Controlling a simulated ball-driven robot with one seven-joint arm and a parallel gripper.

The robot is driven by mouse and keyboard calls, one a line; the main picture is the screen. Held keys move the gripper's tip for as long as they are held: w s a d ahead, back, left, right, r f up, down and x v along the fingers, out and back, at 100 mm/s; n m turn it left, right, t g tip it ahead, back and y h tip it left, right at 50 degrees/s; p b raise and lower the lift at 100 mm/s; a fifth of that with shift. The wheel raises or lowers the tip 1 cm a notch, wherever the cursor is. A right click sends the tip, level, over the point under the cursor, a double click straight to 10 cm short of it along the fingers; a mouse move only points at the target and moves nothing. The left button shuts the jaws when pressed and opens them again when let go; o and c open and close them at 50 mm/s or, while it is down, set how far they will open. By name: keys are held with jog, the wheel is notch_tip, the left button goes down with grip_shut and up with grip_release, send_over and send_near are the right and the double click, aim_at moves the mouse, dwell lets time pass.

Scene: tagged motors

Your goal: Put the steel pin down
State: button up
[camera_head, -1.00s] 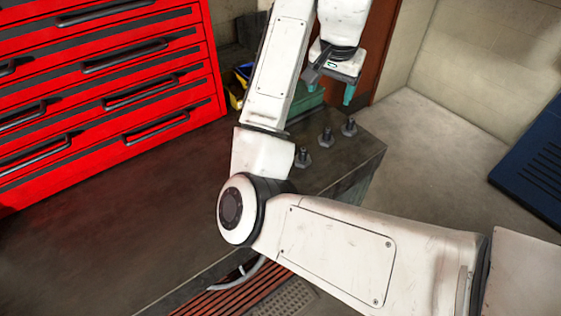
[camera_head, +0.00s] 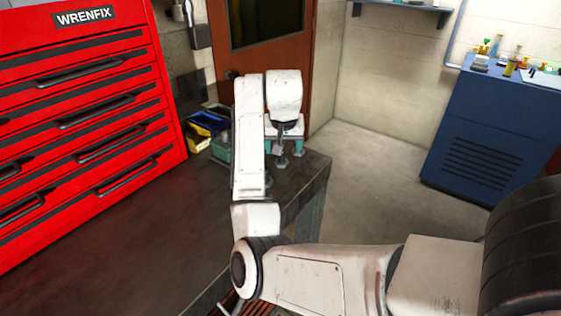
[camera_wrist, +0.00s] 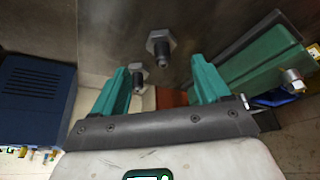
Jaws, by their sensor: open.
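My gripper (camera_head: 284,150) is at the far end of the dark bench, among the steel pins. Its teal fingers are spread in the wrist view (camera_wrist: 160,66), with no pin clamped between them. A hex-headed steel pin (camera_wrist: 160,44) shows just beyond the gap between the fingertips. A second pin (camera_wrist: 138,78) appears near the left finger; I cannot tell if it touches. A third bright hex-ended piece (camera_wrist: 291,82) is at the right, beside the green bin. In the head view one pin (camera_head: 282,157) stands upright on the bench below the gripper. The gripper partly hides the others.
The green bin (camera_head: 221,149) and blue-yellow bins (camera_head: 205,128) stand left of my arm on the bench (camera_head: 150,225). A red drawer cabinet (camera_head: 80,120) borders the left. The bench's right edge is close to the gripper. A blue cabinet (camera_head: 480,130) stands across open floor.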

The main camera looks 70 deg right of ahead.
aim_at(282, 158)
jog(key=x, duration=0.5)
jog(key=shift+w, duration=0.2)
jog(key=c, duration=1.2)
jog(key=shift+c, duration=0.7)
jog(key=shift+r, duration=0.1)
